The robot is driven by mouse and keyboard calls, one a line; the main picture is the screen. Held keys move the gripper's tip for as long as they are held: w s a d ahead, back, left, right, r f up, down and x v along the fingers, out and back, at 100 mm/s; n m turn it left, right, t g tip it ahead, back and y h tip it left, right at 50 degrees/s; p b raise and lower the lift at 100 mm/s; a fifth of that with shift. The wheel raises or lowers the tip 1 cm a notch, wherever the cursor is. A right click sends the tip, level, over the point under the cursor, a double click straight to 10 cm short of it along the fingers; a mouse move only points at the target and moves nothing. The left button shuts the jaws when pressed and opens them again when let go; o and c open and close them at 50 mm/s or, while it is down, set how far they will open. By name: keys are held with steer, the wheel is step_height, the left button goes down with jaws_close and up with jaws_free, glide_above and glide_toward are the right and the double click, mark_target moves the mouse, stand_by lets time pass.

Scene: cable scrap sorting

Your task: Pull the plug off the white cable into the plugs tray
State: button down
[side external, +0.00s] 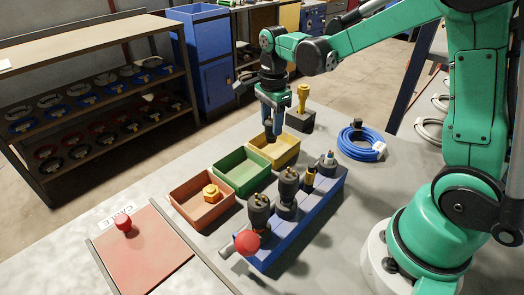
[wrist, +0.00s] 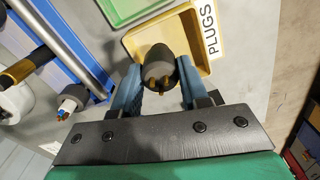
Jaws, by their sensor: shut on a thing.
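My gripper (wrist: 158,78) is shut on a dark plug (wrist: 160,66) with brass pins, held between its two blue fingers. In the side view my gripper (side external: 270,130) hangs with its fingertips over the yellow tray (side external: 289,158). In the wrist view the plug overlaps the near part of the yellow tray (wrist: 131,43), which has a PLUGS label (wrist: 210,31) beside it. The white cable end (wrist: 67,108) shows at the left with coloured wires bared and no plug on it. In the side view a pale cable end (side external: 328,160) stands in the blue rack's far end.
The blue rack (side external: 300,232) also holds two dark plugs and a yellow-banded piece. The green tray (side external: 240,177) looks empty; the orange tray (side external: 190,207) holds a yellow piece. A yellow post (side external: 303,97) and a blue cable coil (side external: 360,144) stand behind. A red knob (side external: 246,242) is in front.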

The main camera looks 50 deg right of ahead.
steer(key=shift+w+a+f, duration=0.1)
steer(key=shift+w+f, duration=0.25)
steer(key=shift+f, duration=2.05)
steer(key=shift+f, duration=0.15)
steer(key=shift+f, duration=0.45)
steer(key=shift+c, duration=1.8)
jaws_free()
